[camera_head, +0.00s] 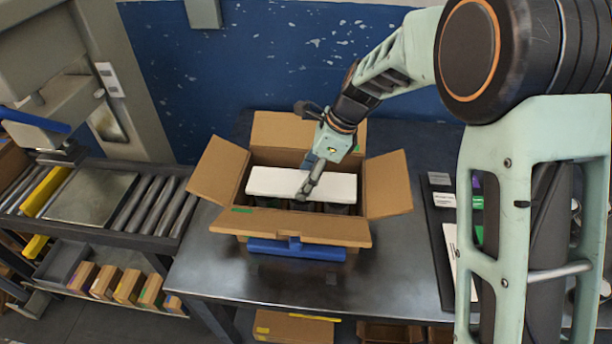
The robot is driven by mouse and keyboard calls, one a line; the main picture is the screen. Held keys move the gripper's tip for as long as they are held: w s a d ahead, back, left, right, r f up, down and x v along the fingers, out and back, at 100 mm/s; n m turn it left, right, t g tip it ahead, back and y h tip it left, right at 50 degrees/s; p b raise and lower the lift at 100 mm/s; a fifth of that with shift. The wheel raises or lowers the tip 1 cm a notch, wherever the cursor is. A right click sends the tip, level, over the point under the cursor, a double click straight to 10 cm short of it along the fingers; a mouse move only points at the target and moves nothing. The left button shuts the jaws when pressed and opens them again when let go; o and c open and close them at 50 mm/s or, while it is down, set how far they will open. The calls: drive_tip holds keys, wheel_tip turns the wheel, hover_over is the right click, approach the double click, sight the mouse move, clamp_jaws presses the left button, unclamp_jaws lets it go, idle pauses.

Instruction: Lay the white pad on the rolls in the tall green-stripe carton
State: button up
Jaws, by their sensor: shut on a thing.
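The open cardboard carton (300,228) stands on the dark metal table, its flaps folded outward. A small green mark shows on its front left flap. The white pad (270,182) is a flat rectangle at the carton's mouth, between the side flaps. My gripper (303,193) reaches down over the carton from the upper right and is shut on the pad near its middle. Dark round shapes, likely the rolls (337,209), show just below the pad's front edge. Most of the carton's inside is hidden by the pad, so I cannot tell whether the pad touches the rolls.
A blue bracket (297,249) sits at the carton's front. A roller conveyor (150,205) runs at the left, with small boxes (128,285) on a shelf below. A dark tray (440,220) with labelled items lies at the right. The table front (340,285) is clear.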

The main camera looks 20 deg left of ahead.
drive_tip(key=o, duration=0.9)
drive_tip(key=v, duration=1.2)
drive_tip(key=shift+d+r, duration=0.1)
